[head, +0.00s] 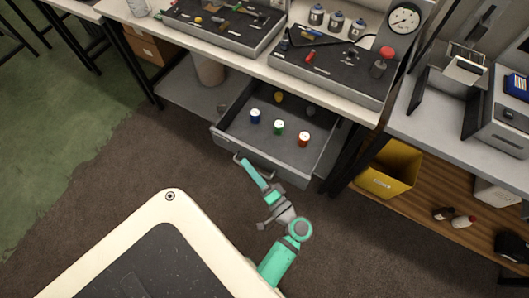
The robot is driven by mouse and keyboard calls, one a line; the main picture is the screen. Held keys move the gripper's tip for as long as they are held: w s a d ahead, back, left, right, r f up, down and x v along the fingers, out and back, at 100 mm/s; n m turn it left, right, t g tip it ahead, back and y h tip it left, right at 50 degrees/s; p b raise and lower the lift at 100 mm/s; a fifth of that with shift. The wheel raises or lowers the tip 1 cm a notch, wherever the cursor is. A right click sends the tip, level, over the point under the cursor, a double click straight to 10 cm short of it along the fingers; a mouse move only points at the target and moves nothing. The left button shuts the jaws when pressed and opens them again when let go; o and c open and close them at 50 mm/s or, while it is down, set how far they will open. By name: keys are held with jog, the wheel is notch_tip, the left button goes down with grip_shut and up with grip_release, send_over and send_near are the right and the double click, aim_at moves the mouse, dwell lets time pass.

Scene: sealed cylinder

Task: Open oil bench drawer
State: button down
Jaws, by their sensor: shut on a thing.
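The oil bench drawer (295,142) is pulled out from under the bench, in the middle of the head view. Its grey front panel (230,142) faces me, with a handle (262,170) on it. My arm hides part of the front, and the fingertips are small in the picture.
The bench top (215,48) carries tool trays (330,70), metal canisters (316,15) and a round gauge (404,18). A yellow bin (390,168) sits on the wooden lower shelf at the right. Dark floor (130,170) is free left of the drawer.

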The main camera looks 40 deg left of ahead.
jog(key=shift+s+d, duration=0.25)
jog(key=shift+s, duration=0.05)
jog(key=c, duration=1.8)
grip_release()
jog(key=shift+c, duration=0.2)
jog(key=s+d, duration=0.1)
jog(key=d, duration=0.9)
jog(key=shift+s+d+f, duration=0.15)
jog(key=shift+d+f, duration=0.15)
jog(key=shift+f, duration=0.15)
